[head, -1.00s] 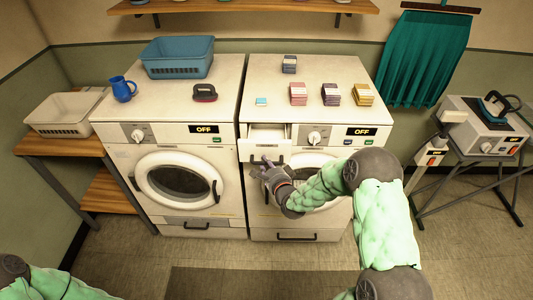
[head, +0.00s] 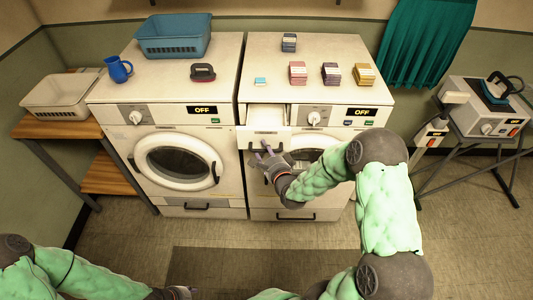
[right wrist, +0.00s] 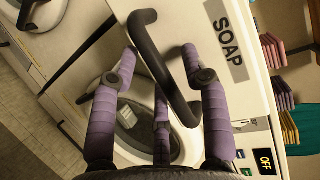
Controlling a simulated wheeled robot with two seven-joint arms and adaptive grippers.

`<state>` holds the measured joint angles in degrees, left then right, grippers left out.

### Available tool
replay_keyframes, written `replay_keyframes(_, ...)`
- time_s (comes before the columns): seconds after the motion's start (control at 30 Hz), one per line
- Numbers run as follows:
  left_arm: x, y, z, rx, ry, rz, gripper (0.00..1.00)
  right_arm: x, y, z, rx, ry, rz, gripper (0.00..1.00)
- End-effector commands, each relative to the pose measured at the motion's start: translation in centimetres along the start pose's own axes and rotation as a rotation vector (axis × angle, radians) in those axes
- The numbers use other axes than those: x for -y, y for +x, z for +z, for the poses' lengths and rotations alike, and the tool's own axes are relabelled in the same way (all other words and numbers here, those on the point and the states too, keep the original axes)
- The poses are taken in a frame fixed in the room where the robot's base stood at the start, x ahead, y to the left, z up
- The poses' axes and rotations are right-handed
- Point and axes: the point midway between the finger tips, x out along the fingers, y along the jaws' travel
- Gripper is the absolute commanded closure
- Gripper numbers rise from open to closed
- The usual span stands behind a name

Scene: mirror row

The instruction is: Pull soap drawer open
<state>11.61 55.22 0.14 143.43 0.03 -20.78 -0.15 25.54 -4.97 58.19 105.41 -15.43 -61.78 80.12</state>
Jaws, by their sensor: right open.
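The soap drawer (head: 265,140) of the right washing machine stands pulled out, its pale inside showing from above. Its front fills the upper middle of the right wrist view, with the word SOAP (right wrist: 228,42) on it. Its dark bar handle (right wrist: 165,70) passes between the purple fingers of my right gripper (right wrist: 160,58). The right gripper is open, its fingertips on either side of the handle and close to the drawer front. In the head view my right gripper (head: 262,154) is just in front of the drawer. My left gripper (head: 180,293) shows only partly at the bottom edge.
A left washing machine (head: 110,115) stands alongside. On the tops are a blue basket (head: 175,38), a brush (head: 202,72), a blue jug (head: 118,70) and several stacks (head: 331,74). The right machine's round door (right wrist: 187,140) is below the drawer. Floor in front is clear.

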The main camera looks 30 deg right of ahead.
Motion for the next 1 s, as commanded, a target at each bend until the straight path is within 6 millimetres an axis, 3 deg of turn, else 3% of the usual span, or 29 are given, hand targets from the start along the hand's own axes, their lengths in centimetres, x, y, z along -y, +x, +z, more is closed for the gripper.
replay_keyframes(0.23, 0.0, 0.0, 0.0, 0.0, 0.0, 0.0, 0.6, 0.0, -2.1, 0.0, 0.0, -0.001, 0.0, 0.54)
replay_keyframes(0.7, 0.0, 0.0, 0.0, 0.0, 0.0, 0.0, 0.6, 0.0, -10.4, -0.1, -0.002, 0.0, 0.001, 0.54)
replay_keyframes(1.0, 0.0, 0.0, 0.0, 0.0, 0.0, 0.0, 0.6, 0.0, -12.0, 0.0, 0.0, 0.0, 0.0, 0.54)
